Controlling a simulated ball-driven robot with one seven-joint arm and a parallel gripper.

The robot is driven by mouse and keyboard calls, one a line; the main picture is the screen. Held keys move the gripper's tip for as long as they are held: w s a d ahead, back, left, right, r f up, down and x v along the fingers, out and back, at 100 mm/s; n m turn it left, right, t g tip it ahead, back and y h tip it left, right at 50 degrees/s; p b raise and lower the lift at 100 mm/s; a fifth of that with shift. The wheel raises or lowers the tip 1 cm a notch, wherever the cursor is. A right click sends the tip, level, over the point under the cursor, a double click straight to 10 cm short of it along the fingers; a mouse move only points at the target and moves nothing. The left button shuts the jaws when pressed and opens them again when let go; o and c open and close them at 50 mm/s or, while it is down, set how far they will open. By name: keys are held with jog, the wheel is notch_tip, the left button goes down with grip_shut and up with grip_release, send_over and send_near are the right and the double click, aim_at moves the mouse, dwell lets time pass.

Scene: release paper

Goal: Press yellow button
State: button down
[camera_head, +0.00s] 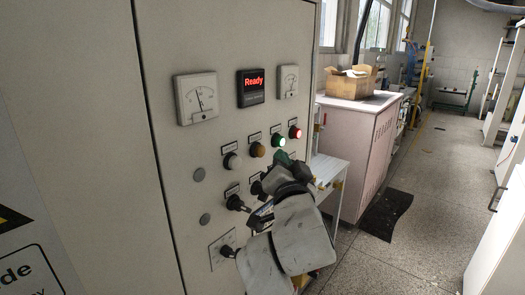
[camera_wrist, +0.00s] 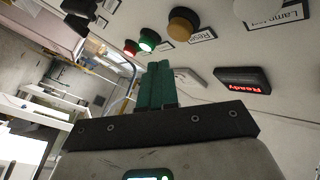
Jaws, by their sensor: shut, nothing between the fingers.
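The yellow button (camera_head: 257,150) is an amber round knob on the grey control panel (camera_head: 215,140), between a white button and a green one. In the wrist view, which is turned over, the yellow button (camera_wrist: 183,23) is above and right of my fingertips, next to a label reading "Reset". My gripper (camera_head: 284,158) is shut and empty, its green fingers together. In the head view its tips are right of and slightly below the yellow button, just under the green one. In the wrist view my gripper (camera_wrist: 160,66) points at the panel; I see no contact with the yellow button.
A lit green button (camera_head: 278,140), a lit red button (camera_head: 295,132) and a white button (camera_head: 232,161) share the row. Black switches (camera_head: 236,203) sit below. A display (camera_head: 251,87) reads "Ready" between two dials. A pink cabinet (camera_head: 358,140) carries a cardboard box (camera_head: 350,84).

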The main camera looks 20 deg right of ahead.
jog(key=s+d, duration=0.1)
jog(key=s, duration=0.1)
jog(key=shift+s+d+p, duration=0.35)
jog(key=shift+s, duration=0.05)
dwell(0.6)
jog(key=s+d+f+n+g, duration=0.1)
jog(key=s+d+f+g, duration=0.2)
jog(key=f, duration=0.6)
jog(key=s+f+n+g+y, duration=0.1)
jog(key=s+f+n+g, duration=0.15)
jog(key=s+f, duration=0.45)
jog(key=s+d+f+n+g, duration=0.1)
jog(key=s+d+f+g, duration=0.15)
jog(key=f, duration=0.75)
jog(key=s+a+f+n+g+y, duration=0.1)
jog(key=s+f+g, duration=0.4)
jog(key=s, duration=0.8)
jog(key=s+a+f+n+g+y, duration=0.2)
jog(key=s+f+n+g, duration=0.2)
jog(key=s+f, duration=0.6)
jog(key=s+g, duration=0.1)
jog(key=s, duration=0.2)
jog(key=shift+f+y, duration=0.3)
jog(key=shift+y, duration=0.1)
jog(key=c, duration=1.8)
grip_release()
jog(key=shift+a, duration=0.1)
